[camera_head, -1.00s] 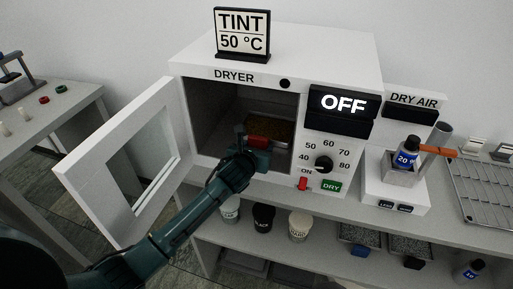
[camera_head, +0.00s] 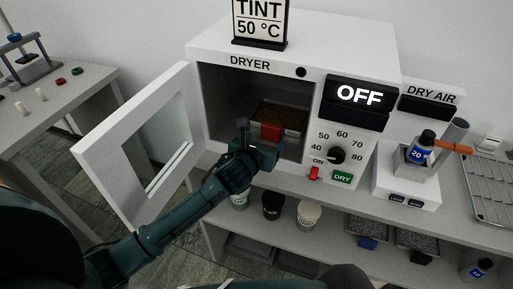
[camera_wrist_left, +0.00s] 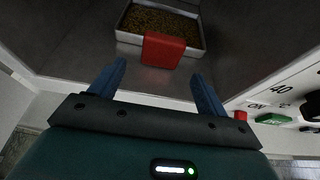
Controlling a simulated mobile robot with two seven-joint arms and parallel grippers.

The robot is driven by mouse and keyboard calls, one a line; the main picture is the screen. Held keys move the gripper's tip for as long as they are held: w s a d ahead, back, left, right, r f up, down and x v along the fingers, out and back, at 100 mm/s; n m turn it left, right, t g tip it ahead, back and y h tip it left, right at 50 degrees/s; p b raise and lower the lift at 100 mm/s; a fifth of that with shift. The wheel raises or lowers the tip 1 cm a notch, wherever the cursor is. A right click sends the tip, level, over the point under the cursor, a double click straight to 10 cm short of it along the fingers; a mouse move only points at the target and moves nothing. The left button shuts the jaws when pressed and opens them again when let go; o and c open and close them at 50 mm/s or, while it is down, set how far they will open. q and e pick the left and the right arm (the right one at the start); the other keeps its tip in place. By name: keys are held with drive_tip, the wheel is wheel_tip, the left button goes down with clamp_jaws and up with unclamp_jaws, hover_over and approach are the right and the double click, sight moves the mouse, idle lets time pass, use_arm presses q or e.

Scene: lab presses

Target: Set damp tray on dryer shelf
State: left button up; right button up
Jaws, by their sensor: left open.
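The damp tray (camera_head: 284,117), a metal tray of brown grains with a red handle block (camera_head: 270,132), sits inside the dryer (camera_head: 225,90) on its floor or shelf. The tray also shows in the left wrist view (camera_wrist_left: 160,22), with its red handle (camera_wrist_left: 163,50) toward me. My left gripper (camera_head: 250,143) is at the dryer's opening, in front of the handle. In the left wrist view its two blue fingers (camera_wrist_left: 158,85) are apart with nothing between them, short of the handle. The dryer door (camera_head: 138,145) stands open to the left. My right gripper is not seen.
The dryer display (camera_head: 360,95) reads OFF, above a dial (camera_head: 336,155), a red switch (camera_head: 314,173) and a green DRY button (camera_head: 342,178). A sign (camera_head: 259,22) on top reads TINT 50 °C. A dry air unit (camera_head: 405,180) stands right. Cups and trays fill the lower shelf.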

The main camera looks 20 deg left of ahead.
use_arm(q)
drive_tip(key=v, duration=0.5)
drive_tip(key=s+f+n+g, duration=0.1)
drive_tip(key=s+f+n, duration=0.5)
drive_tip(key=n, duration=0.5)
drive_tip(key=s+f+n+g+h, duration=0.1)
drive_tip(key=s+f+n, duration=0.4)
drive_tip(key=s+n, duration=0.3)
drive_tip(key=s+f+n+g+h, duration=0.1)
drive_tip(key=s+f+n, duration=0.5)
drive_tip(key=n, duration=0.8)
drive_tip(key=shift+s+d+f+n+g, duration=0.3)
drive_tip(key=shift+s+f+n, duration=0.1)
drive_tip(key=shift+s, duration=0.65)
drive_tip(key=shift+c, duration=0.3)
